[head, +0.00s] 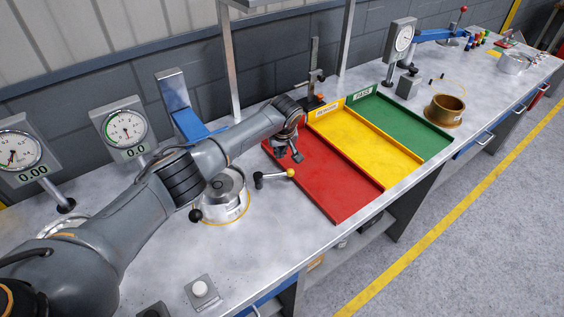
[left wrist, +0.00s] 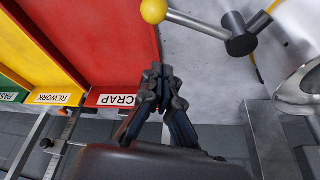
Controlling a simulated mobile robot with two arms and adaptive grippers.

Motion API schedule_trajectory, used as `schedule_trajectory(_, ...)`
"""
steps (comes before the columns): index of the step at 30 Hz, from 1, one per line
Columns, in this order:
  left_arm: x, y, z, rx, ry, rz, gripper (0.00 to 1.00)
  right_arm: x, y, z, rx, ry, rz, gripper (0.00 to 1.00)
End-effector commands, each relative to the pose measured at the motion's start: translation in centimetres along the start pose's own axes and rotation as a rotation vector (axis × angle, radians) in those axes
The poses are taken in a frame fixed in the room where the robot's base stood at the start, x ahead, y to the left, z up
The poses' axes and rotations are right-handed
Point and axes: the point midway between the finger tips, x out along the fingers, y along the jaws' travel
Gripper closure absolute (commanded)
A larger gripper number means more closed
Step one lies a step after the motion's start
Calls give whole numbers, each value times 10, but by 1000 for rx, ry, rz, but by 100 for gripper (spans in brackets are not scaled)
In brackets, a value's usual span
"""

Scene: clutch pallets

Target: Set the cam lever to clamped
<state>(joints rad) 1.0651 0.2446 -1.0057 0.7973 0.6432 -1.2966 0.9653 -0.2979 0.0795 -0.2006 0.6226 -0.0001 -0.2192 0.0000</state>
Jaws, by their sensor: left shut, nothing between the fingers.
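A lever with a yellow ball knob (head: 273,177) stands on the bench beside a round metal fixture (head: 225,190). In the left wrist view the lever (left wrist: 205,25) has a dark pivot, and its yellow knob points left. A black ball handle (head: 196,215) sticks out on the fixture's near left side; I cannot tell which of the two is the cam lever. My left gripper (head: 290,156) is shut and empty above the red tray's back left part, apart from the yellow-knobbed lever. Its closed fingertips also show in the left wrist view (left wrist: 160,75). My right gripper is out of view.
Red (head: 320,180), yellow (head: 370,140) and green (head: 405,122) trays lie right of the lever. Dial gauges (head: 124,128) stand at the left. A brass ring (head: 444,109) sits right of the green tray.

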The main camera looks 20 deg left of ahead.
Motion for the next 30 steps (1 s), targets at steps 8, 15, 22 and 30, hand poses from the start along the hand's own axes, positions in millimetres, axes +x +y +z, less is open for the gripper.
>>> schedule_trajectory(8, 3, 0, 32, 3, -1, -1, 100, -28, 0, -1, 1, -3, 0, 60)
schedule_trajectory(15, 7, 0, 40, 0, 0, 0, 100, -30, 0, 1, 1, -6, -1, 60)
schedule_trajectory(22, 7, 0, 40, 0, 0, 0, 100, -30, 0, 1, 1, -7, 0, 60)
schedule_trajectory(30, 14, 2, 34, 17, 0, 7, 100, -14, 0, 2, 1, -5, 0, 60)
